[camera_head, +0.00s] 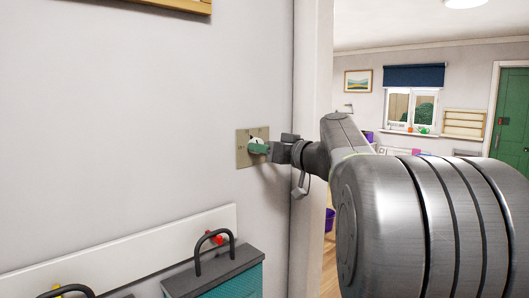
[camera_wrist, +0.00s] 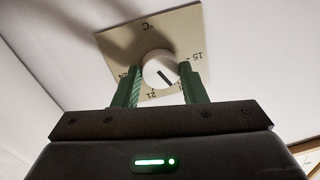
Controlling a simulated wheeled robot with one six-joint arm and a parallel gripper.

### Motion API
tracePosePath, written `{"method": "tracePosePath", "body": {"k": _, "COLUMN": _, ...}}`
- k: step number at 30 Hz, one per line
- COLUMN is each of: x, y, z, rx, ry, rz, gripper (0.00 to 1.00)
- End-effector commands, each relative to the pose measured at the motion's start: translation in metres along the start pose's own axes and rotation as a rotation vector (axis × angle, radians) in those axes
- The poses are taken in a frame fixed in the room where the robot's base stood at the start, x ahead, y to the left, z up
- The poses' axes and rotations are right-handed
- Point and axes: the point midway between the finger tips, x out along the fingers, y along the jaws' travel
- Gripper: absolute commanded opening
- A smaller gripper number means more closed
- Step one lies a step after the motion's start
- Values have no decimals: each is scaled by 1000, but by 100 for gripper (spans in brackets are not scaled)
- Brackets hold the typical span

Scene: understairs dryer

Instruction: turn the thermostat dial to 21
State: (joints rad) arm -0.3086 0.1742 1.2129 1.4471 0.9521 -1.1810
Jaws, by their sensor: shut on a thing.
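The thermostat is a beige square plate (camera_head: 244,155) on the pale wall, with a round white dial at its centre. In the wrist view the dial (camera_wrist: 152,65) has a black pointer line slanting down to the right. The pointer lies between the printed 15 at right and the 21 below the dial, short of the 21. My gripper (camera_wrist: 159,68) has one green finger on each side of the dial and is shut on it. The right finger hides part of the scale. In the head view my gripper (camera_head: 260,149) covers most of the dial.
Below the thermostat a white rail (camera_head: 120,255) runs along the wall, with teal containers (camera_head: 225,280) with dark lids and handles hanging near it. A wall edge (camera_head: 306,60) stands just right of the thermostat. Beyond it is a room with a window and a green door (camera_head: 512,125).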

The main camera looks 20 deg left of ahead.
Motion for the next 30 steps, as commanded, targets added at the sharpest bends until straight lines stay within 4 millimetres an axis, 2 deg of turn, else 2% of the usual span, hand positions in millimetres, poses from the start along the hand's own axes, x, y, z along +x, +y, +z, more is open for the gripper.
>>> {"method": "tracePosePath", "body": {"k": 21, "x": 0, "y": -1, "z": 3, "rx": 629, "ry": 45, "rz": -4, "gripper": 15}}
{"method": "tracePosePath", "body": {"k": 30, "x": 0, "y": -1, "z": 2, "rx": 830, "ry": 60, "rz": -4, "gripper": 15}}
